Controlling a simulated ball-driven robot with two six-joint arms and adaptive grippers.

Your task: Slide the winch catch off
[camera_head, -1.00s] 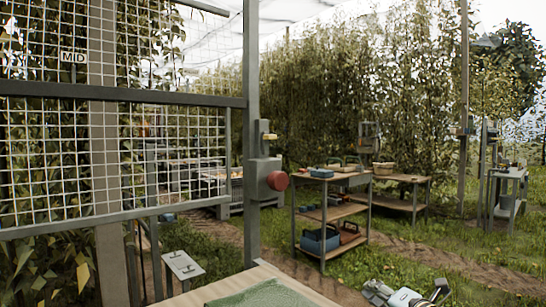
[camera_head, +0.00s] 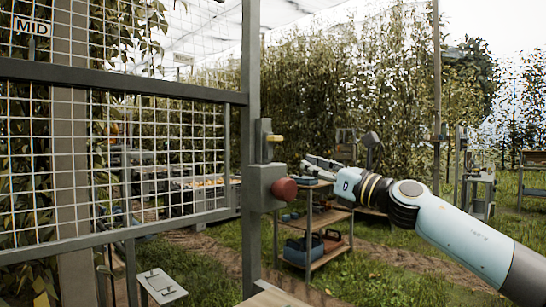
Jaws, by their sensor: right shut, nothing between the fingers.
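A grey box with a round red knob (camera_head: 285,189) is mounted on the upright metal post (camera_head: 251,130) of the mesh frame. My right arm reaches in from the lower right. Its gripper (camera_head: 308,168) is shut and empty, pointing left, a little to the right of the box and lower than the yellow piece. It appears apart from both, though depth is hard to judge. My left gripper is out of view.
The wire mesh frame (camera_head: 120,83) fills the left side, with a MID sign (camera_head: 31,26) behind it. A shelved cart (camera_head: 328,262) with blue bins stands on the grass beyond the post. A small tilted panel (camera_head: 161,285) is at lower left.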

